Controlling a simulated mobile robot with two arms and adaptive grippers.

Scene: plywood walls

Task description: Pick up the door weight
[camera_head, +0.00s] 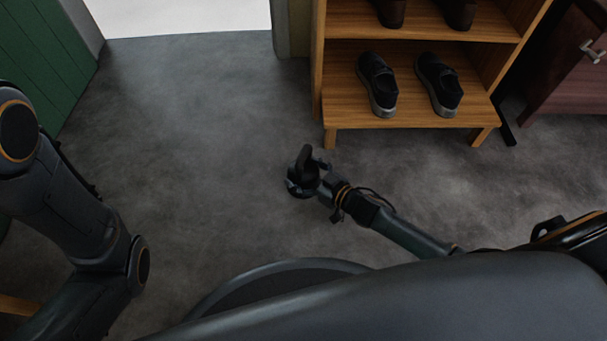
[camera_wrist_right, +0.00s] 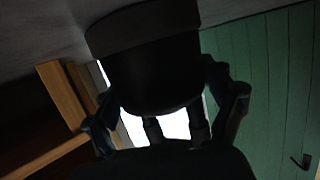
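The door weight (camera_head: 304,157) is a dark, round block with an upright handle, seen near the middle of the head view, in front of the shoe rack. In the right wrist view it is a large dark cylinder (camera_wrist_right: 145,60) filling the space between the fingers. My right gripper (camera_head: 307,180) reaches it from the right, with one finger on each side. The fingers (camera_wrist_right: 168,95) appear to press against its sides with no clear gap. Whether its base touches the floor I cannot tell. My left arm is at the left edge; its gripper is out of view.
A wooden shoe rack (camera_head: 330,80) with black shoes (camera_head: 377,85) stands behind the weight. A dark red cabinet (camera_head: 570,75) is at the upper right, and a green plank door or wall (camera_head: 45,60) at the upper left. The grey floor (camera_head: 190,120) left of the weight is clear.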

